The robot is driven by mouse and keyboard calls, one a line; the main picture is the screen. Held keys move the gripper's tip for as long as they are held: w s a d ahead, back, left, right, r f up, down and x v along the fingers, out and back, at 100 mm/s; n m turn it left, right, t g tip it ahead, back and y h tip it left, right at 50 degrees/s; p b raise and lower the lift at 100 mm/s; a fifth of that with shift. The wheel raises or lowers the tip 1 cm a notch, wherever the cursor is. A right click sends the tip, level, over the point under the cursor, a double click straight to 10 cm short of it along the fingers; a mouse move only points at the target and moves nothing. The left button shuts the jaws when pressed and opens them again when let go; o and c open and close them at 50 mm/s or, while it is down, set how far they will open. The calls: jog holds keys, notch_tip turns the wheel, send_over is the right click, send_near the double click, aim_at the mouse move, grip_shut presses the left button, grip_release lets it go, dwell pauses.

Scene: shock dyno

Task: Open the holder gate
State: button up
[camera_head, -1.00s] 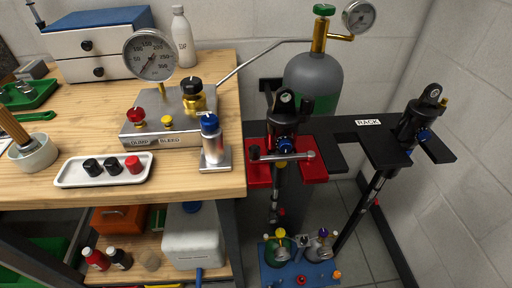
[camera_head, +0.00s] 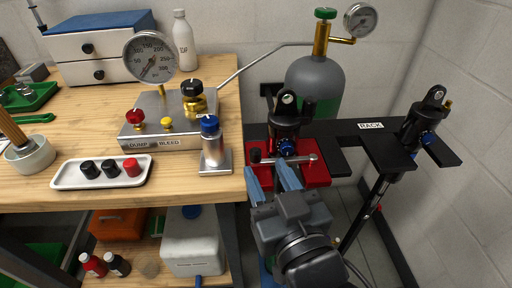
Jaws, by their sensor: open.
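The red holder (camera_head: 318,174) is fixed at the right edge of the wooden bench. A black shock body with a blue knob (camera_head: 286,126) stands upright in it. The holder gate, a grey bar (camera_head: 292,159) with a black knob at its left end and a round end at its right, lies across the front of the holder, in front of the shock. My gripper (camera_head: 271,178), with blue fingers, is open just below and in front of the bar. I cannot tell whether the fingers touch the bar. My gripper and wrist hide the lower shock and the area beneath the holder.
A black rack (camera_head: 371,126) with a second shock (camera_head: 421,128) stands at the right. A gas cylinder (camera_head: 318,84) is behind the holder. A gauge panel (camera_head: 168,122), a blue-capped metal block (camera_head: 213,147) and a white tray (camera_head: 102,171) are on the bench at the left.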

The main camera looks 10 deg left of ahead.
aim_at(258, 154)
jog(key=x, duration=0.7)
grip_shut()
dwell(0.4)
